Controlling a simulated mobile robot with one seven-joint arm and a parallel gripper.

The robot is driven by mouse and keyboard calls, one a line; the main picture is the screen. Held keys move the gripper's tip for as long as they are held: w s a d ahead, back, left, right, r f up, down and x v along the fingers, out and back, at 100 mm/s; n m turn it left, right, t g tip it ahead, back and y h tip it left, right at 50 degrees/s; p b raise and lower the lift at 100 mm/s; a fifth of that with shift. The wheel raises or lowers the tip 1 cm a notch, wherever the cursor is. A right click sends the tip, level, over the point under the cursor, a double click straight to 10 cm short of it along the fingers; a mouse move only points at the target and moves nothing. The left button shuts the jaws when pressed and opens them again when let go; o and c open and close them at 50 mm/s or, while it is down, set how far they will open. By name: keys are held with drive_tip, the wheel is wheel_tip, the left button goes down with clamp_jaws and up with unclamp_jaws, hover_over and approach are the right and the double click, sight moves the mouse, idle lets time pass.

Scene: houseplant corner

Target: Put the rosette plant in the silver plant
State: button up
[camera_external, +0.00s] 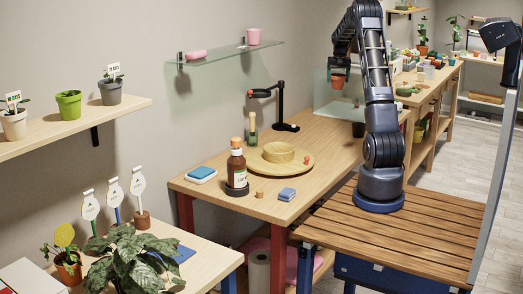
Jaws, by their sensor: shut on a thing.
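My arm rises from its dark base on the slatted wooden deck and bends over at the top. My gripper (340,69) points down at the upper middle, over the back of the wooden table. It is shut on a small terracotta pot (338,81), held in the air. Any plant in this pot is hidden by the gripper, so I cannot tell whether it is the rosette plant. A grey pot (110,93) with a small plant and a white label stands on the left wall shelf. I cannot make out for sure which thing is the silver plant.
The wooden table (225,188) bears a round wooden tray (295,170), a brown bottle (236,165), a blue sponge (287,194) and a black stand (281,108). A glass shelf (222,57) hangs on the wall.

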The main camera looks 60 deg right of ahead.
drive_tip(key=w+a+r+n+y, duration=0.15)
drive_tip(key=a+r+n, duration=0.55)
drive_tip(key=a, duration=1.3)
drive_tip(key=w+a+r+n, duration=0.35)
drive_tip(key=a+r, duration=0.75)
drive_tip(key=a, duration=1)
drive_tip(key=w+a+r+n+y, duration=0.1)
drive_tip(key=a+r+n, duration=0.65)
drive_tip(key=a, duration=1.25)
drive_tip(key=n, duration=0.1)
hover_over(129, 277)
wheel_tip(129, 277, down, 26)
wheel_tip(129, 277, down, 19)
drive_tip(key=shift+s+f, duration=0.1)
drive_tip(key=shift+f, duration=0.1)
